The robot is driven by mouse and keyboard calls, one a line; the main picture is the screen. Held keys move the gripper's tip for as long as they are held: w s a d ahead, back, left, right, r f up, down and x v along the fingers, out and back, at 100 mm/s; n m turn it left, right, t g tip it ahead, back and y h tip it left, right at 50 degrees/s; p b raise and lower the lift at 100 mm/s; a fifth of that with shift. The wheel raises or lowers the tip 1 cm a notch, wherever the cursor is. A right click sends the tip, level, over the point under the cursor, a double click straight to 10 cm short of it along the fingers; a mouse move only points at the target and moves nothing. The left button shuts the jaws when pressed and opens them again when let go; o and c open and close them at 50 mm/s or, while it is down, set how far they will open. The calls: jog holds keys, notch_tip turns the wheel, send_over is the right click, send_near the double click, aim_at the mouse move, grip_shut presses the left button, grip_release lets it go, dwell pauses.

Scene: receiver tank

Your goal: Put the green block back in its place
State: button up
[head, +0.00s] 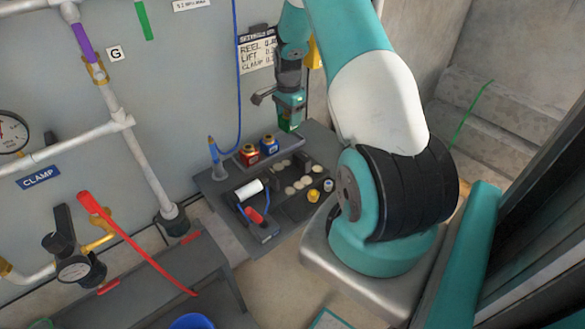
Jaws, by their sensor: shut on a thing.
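My gripper (290,109) is in the upper middle of the head view, pointing down near the wall, above the back edge of a dark shelf (318,140). It is shut on the green block (288,124), of which only a small lower part shows below the jaws. A red block (250,155) and a blue block (269,145) stand side by side on the shelf, to the left of and below the green block in the picture. Whether the green block touches the shelf I cannot tell.
The shelf also holds a white roll (249,190), a red-handled tool (255,216), several pale discs and yellow pieces (313,196). Pipes and a red lever (90,203) are at left.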

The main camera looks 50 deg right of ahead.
jog(key=w+d+b, duration=0.1)
jog(key=w+d, duration=0.3)
jog(key=d, duration=0.1)
jog(key=shift+w, duration=0.2)
dwell(0.6)
jog(key=shift+f+b, duration=3.5)
jog(key=shift+f, duration=1.75)
jog(key=o, duration=1.1)
jog(key=shift+a, duration=0.1)
notch_tip(320, 180, up, 10)
jog(key=p, duration=0.6)
